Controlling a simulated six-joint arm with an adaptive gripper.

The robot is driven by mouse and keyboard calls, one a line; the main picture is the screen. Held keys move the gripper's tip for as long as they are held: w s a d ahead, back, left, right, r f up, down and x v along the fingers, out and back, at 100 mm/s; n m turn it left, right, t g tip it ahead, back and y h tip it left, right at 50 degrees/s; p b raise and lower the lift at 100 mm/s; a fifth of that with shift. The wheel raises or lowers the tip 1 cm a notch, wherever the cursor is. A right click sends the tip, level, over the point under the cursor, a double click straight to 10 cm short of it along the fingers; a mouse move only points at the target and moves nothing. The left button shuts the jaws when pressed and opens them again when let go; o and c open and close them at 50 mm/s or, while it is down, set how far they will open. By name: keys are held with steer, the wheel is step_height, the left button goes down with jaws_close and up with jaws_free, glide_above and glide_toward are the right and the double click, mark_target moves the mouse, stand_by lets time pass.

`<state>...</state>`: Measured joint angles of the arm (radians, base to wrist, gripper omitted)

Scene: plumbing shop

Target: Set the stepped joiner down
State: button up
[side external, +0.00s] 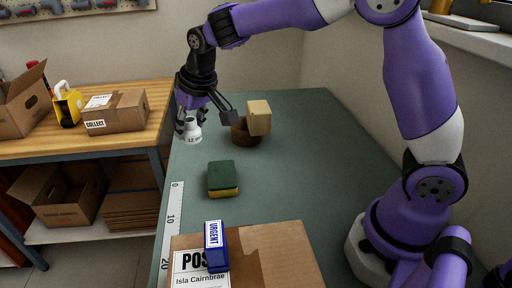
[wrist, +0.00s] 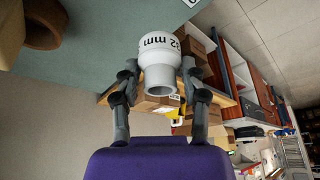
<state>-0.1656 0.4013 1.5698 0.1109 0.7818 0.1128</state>
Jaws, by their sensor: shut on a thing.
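The stepped joiner (side external: 193,133) is a white plastic fitting with a wide end and a narrower end, and dark size lettering on its side. My gripper (side external: 190,123) is shut on it, near the left edge of the green bench in the side view. The wide end points down there. In the wrist view the joiner (wrist: 158,60) sits between the two dark fingers of my gripper (wrist: 159,73), its narrow open end toward the camera, and "32 mm" can be read. I cannot tell how far its lower end is from the bench top.
On the green bench (side external: 290,190) are a brown round piece (side external: 240,135), a beige block (side external: 259,118), a green-and-yellow sponge (side external: 222,177), and a cardboard box (side external: 270,258) bearing a blue stamp block (side external: 214,248). A ruler strip (side external: 171,222) runs along the left edge. A wooden table (side external: 120,132) stands left.

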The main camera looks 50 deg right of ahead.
steer(key=s+d+m+h, duration=0.2)
steer(key=s+d+m, duration=0.4)
steer(key=s+d, duration=0.95)
steer(key=shift+g, duration=0.4)
steer(key=d+f, duration=0.2)
steer(key=d, duration=0.1)
steer(key=s+d+f, duration=0.1)
steer(key=d+f, duration=0.1)
steer(key=d, duration=0.2)
steer(key=d+f, duration=0.2)
steer(key=d, duration=0.2)
steer(key=shift+s+d+f, duration=0.1)
steer(key=shift+s+f, duration=0.15)
steer(key=shift+f, duration=0.15)
steer(key=shift+d+f, duration=0.15)
steer(key=shift+d, duration=0.1)
steer(key=shift+d+f, duration=0.1)
steer(key=shift+f, duration=1.95)
steer(key=shift+f, duration=0.1)
steer(key=o, duration=0.9)
steer(key=shift+o, duration=0.2)
